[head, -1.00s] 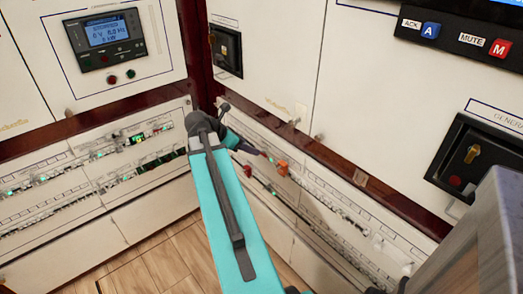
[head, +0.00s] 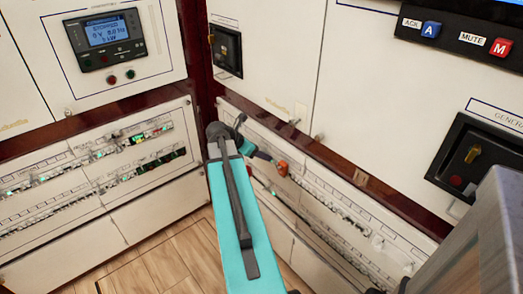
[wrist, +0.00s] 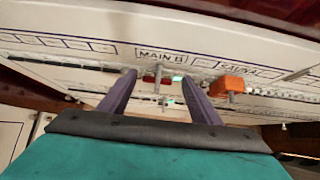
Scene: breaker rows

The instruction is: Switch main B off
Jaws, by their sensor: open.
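The label MAIN B (wrist: 163,55) is on the white breaker panel (wrist: 60,58) in the wrist view. Just below it is a small breaker (wrist: 155,80) with a reddish part, and a lit green lamp (wrist: 178,79) to its right. My gripper (wrist: 160,78) is open, with its two purple fingers reaching toward the panel on either side of this breaker. I cannot tell whether they touch anything. The lever's position is too small to read. In the head view my gripper (head: 266,157) is at the right-hand breaker row, and my arm hides part of that row.
An orange block (wrist: 228,86) sits on the row just right of my right finger; it also shows in the head view (head: 282,169). A lower breaker row has another green lamp. More breaker rows (head: 140,138) line the left wall. The wooden floor (head: 170,255) is clear.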

